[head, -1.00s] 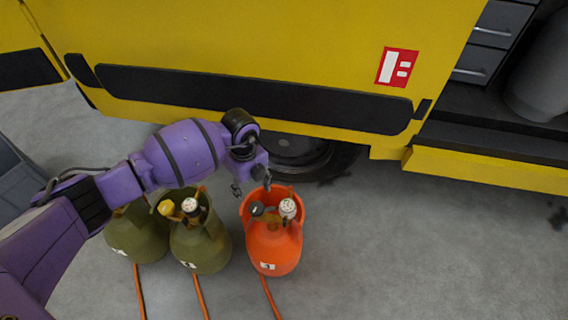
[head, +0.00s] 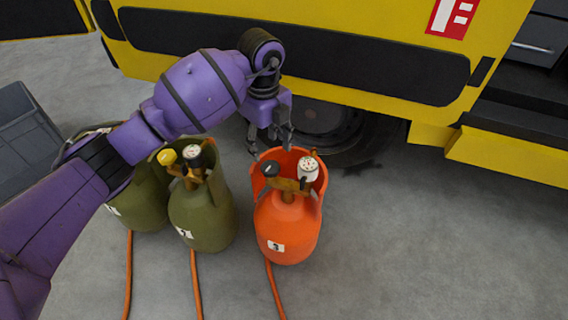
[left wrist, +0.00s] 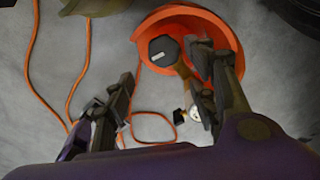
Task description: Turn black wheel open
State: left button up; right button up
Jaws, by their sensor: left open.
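The black wheel (head: 270,168) sits on the valve of the orange cylinder (head: 288,232), inside its raised collar, left of a white-faced gauge (head: 308,167). My left gripper (head: 270,140) is open and empty, fingers pointing down, above the back left of the collar. In the left wrist view the black wheel (left wrist: 164,50) shows as a dark knob with a small pale label, apart from both fingers. The left gripper (left wrist: 161,72) has one finger at the left; the other overlaps the collar and hides part of the valve. My right gripper is not in view.
Two olive cylinders (head: 204,217) stand to the left, the nearer one with a yellow wheel (head: 167,157). Orange hoses (head: 196,275) run along the floor. A yellow vehicle (head: 430,118) stands behind. The floor to the right is clear.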

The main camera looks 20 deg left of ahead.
aim_at(268, 168)
pick_arm(q)
notch_tip(268, 168, down, 8)
jog(key=b, duration=0.3)
jog(key=shift+w+r, duration=0.1)
jog(key=shift+w, duration=0.05)
jog(key=shift+a+f, duration=0.1)
jog(key=shift+f, duration=0.1)
jog(key=c, duration=1.1)
jog(key=shift+r+m+p, duration=0.25)
jog(key=shift+m+p, duration=0.35)
jog(key=shift+p, duration=0.5)
jog(key=shift+f+m+p, duration=0.2)
jog(key=shift+m+p, duration=0.15)
jog(key=shift+m, duration=0.05)
jog(key=shift+f, duration=0.15)
